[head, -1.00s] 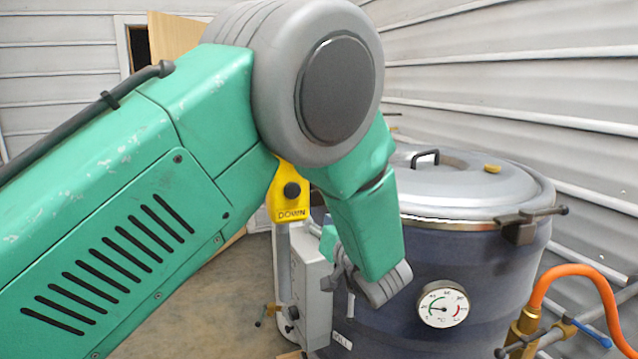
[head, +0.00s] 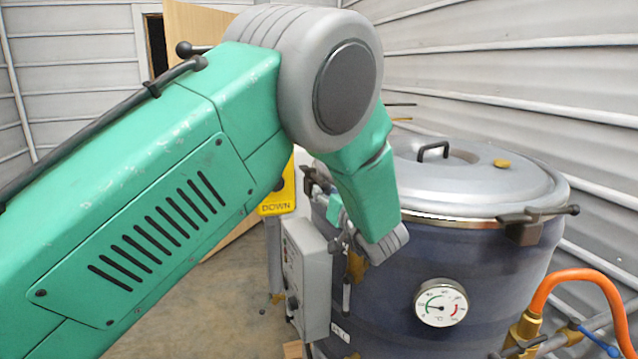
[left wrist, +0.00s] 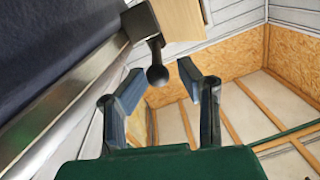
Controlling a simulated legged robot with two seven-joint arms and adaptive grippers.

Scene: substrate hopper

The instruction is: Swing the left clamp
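The left clamp (head: 316,181) shows as a dark bracket at the left of the hopper rim in the head view, partly hidden by my left arm. In the left wrist view its dark handle ends in a round ball knob (left wrist: 157,76). My left gripper (left wrist: 160,70) is open, with the knob seen between its two fingertips; I cannot tell whether they touch. In the head view my forearm hides most of this gripper. The right clamp (head: 524,225) sits on the rim at the right. My right gripper is not in view.
The dark blue hopper (head: 500,275) has a grey lid (head: 470,180) and a dial gauge (head: 441,302). A grey control box (head: 307,275) and yellow DOWN sign (head: 277,205) are at its left. An orange hose (head: 575,275) is at the right. Corrugated walls (head: 500,60) enclose the space.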

